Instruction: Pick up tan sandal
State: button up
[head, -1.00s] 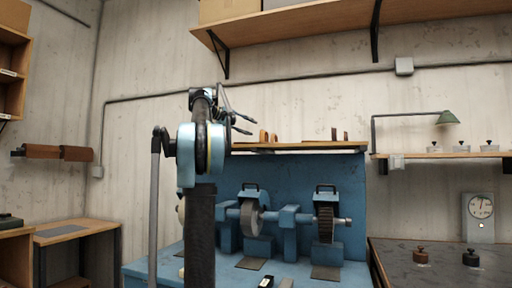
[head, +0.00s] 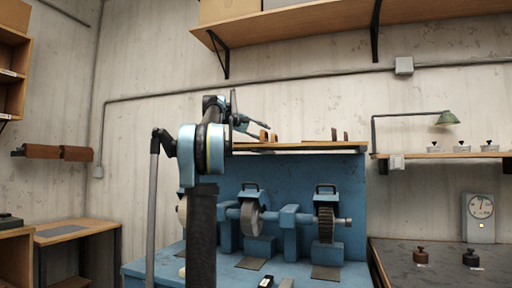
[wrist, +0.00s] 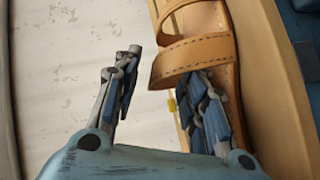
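The tan sandal (wrist: 192,52) has broad stitched straps and lies on a wooden shelf. It fills the upper middle of the wrist view, and its straps show small in the head view (head: 265,136). My gripper (wrist: 160,85) is open. Its right finger is over the sandal's footbed, with its tip at the lower edge of a strap; I cannot tell whether it touches or goes under the strap. The left finger is clear of the sandal, outside the shelf edge. In the head view my gripper (head: 246,126) is just left of the sandal, at the shelf's left end.
The wooden shelf (head: 290,146) tops a blue grinding machine (head: 340,185). A long wall shelf (head: 300,32) hangs above. A lamp (head: 448,118) stands farther right. Free air lies left of the shelf.

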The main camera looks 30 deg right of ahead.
grip_shut()
jog(key=shift+r, duration=0.15)
notch_tip(320, 180, up, 10)
dwell(0.7)
jog(key=c, duration=0.7)
grip_release()
grip_shut()
jog(key=shift+s, duration=0.1)
